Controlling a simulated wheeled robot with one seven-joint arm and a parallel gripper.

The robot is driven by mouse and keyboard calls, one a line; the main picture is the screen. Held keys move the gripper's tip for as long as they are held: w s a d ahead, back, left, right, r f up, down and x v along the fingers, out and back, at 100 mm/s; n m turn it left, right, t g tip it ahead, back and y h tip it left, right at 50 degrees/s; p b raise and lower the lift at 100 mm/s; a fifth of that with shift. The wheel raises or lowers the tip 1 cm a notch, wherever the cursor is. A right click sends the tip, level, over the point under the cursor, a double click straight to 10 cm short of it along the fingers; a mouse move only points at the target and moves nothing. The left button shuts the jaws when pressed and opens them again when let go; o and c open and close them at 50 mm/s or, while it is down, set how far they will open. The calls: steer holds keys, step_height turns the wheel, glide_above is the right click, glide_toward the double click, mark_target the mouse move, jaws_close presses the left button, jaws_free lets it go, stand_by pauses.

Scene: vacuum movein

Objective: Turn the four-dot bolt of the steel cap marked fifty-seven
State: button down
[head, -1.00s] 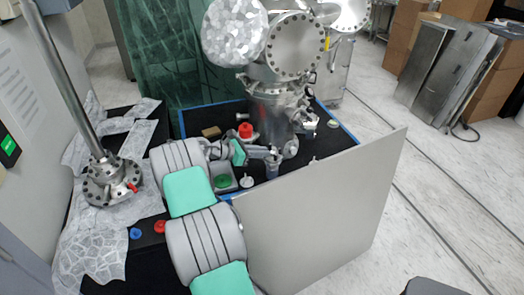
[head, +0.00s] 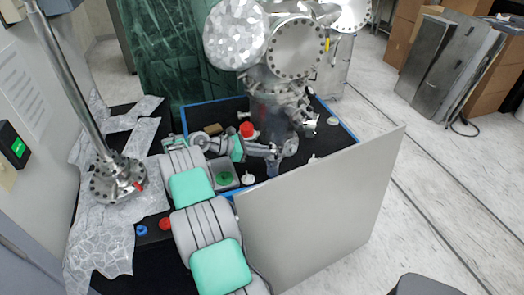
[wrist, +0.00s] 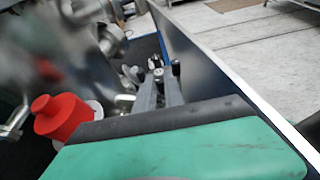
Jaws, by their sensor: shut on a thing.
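My gripper (head: 276,154) reaches right from my arm, low beside the steel chamber (head: 275,100). In the wrist view its two narrow grey fingers (wrist: 160,80) are shut on a small bolt-like piece (wrist: 157,66) at their tips. A round steel cap (head: 290,147) shows just by the fingertips in the head view. I cannot read a number on it or dots on the bolt. Most of the bolt is hidden by the fingers.
A red cylinder (wrist: 61,116) stands left of my gripper; it also shows in the head view (head: 246,130). A tall grey panel (head: 315,210) stands at the front right. A steel flange with a pole (head: 118,180) stands left. Small parts lie around the dark tray floor.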

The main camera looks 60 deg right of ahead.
steer(key=c, duration=1.4)
jaws_free()
steer(key=shift+c, duration=0.2)
steer(key=s+a+r, duration=0.3)
steer(key=a+r, duration=0.3)
steer(key=s+a+r, duration=0.3)
steer(key=a+r, duration=0.3)
steer(key=r, duration=0.1)
steer(key=shift+s+a, duration=0.2)
steer(key=shift+s, duration=0.15)
